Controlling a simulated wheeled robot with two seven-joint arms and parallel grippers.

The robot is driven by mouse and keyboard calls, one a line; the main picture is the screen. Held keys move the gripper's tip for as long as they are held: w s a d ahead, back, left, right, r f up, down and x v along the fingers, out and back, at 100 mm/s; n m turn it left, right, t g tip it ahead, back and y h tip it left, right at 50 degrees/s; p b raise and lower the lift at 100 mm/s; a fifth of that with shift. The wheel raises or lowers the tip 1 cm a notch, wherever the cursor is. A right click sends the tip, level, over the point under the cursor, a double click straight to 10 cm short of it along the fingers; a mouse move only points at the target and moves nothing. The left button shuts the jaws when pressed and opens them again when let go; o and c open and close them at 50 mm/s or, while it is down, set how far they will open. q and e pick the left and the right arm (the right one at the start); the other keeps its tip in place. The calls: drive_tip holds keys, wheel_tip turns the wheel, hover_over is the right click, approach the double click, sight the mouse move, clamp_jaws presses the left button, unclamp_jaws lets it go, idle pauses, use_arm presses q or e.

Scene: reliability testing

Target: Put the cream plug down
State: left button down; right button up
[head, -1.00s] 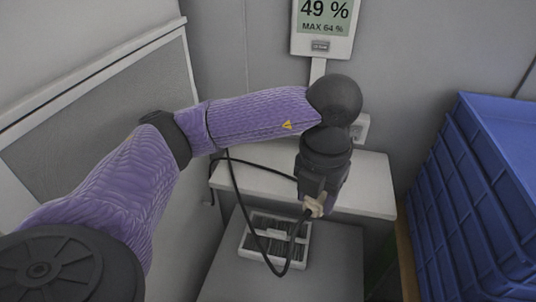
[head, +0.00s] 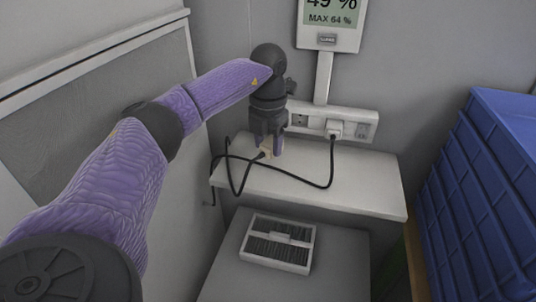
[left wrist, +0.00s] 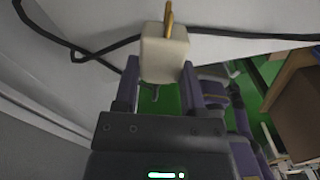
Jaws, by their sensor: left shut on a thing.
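The cream plug (head: 267,150) is a small blocky piece between the fingertips of my left gripper (head: 267,146). It is low over the left part of the white shelf (head: 350,180); I cannot tell whether it touches the surface. In the left wrist view the plug (left wrist: 165,52) sits between the two fingers of the gripper (left wrist: 160,75), with a brass prong (left wrist: 168,18) pointing up in the picture. The gripper is shut on it. A black cable (head: 306,184) lies looped on the shelf near it. My right gripper is not in view.
A display (head: 330,22) reads 49 %. A vented tray (head: 281,225) sits lower down. Blue crates (head: 490,190) stand at right. The shelf's right half is clear.

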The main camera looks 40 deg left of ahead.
sight(267, 170)
use_arm(q)
wheel_tip(267, 170, down, 4)
drive_tip(key=shift+w+a+r+b, duration=0.1)
drive_tip(key=shift+a+b, duration=0.05)
drive_tip(key=shift+b, duration=0.55)
drive_tip(key=shift+r, duration=0.2)
drive_tip(key=shift+s+f, duration=0.2)
drive_tip(key=shift+f, duration=0.35)
drive_tip(key=c, duration=0.5)
unclamp_jaws()
drive_tip(key=shift+c, duration=0.2)
drive_tip(key=o, duration=0.4)
drive_tip(key=shift+s+f, duration=0.1)
drive_tip(key=shift+s, duration=0.05)
drive_tip(key=shift+c, duration=0.2)
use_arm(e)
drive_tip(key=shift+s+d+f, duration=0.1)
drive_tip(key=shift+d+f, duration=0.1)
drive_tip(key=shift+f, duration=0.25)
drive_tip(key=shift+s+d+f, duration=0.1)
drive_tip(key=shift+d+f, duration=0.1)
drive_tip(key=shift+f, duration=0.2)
